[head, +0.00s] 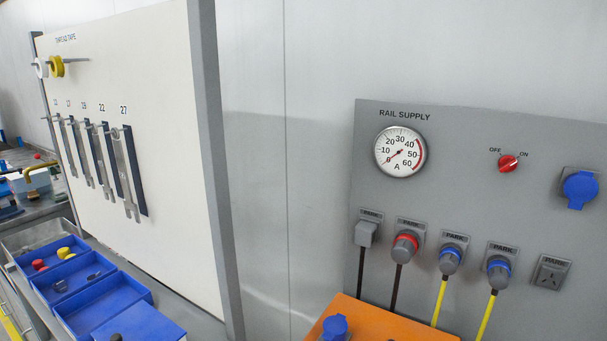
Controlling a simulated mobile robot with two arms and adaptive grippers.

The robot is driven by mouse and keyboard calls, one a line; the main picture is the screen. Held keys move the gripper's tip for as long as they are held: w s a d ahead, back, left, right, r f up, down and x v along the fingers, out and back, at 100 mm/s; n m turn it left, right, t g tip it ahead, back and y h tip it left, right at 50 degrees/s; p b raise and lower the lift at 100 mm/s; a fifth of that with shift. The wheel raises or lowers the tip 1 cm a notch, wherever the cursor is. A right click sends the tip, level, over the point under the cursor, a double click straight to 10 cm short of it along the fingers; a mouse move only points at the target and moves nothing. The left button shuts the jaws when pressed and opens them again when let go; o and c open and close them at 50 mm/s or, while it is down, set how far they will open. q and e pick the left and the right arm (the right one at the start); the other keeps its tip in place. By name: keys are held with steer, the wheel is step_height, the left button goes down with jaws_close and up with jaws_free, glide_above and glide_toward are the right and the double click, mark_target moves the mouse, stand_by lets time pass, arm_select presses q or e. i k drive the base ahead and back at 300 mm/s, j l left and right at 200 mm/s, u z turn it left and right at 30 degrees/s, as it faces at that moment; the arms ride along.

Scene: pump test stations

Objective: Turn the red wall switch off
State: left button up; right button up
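The red wall switch (508,163) is a small round knob on the grey RAIL SUPPLY panel (465,195), at the right of the head view. OFF is printed at its upper left and ON at its upper right. A pale mark on the knob seems to lean toward ON, but it is too small to be sure. Nothing touches the switch. Neither of my grippers is in view.
A round gauge (400,151) sits left of the switch, and a blue capped socket (579,189) right of it. Plugs with cables hang below, above an orange surface (375,322). A tool board (150,130) and blue bins (100,300) are at the left.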

mark_target(507, 164)
steer(key=z, duration=1.15)
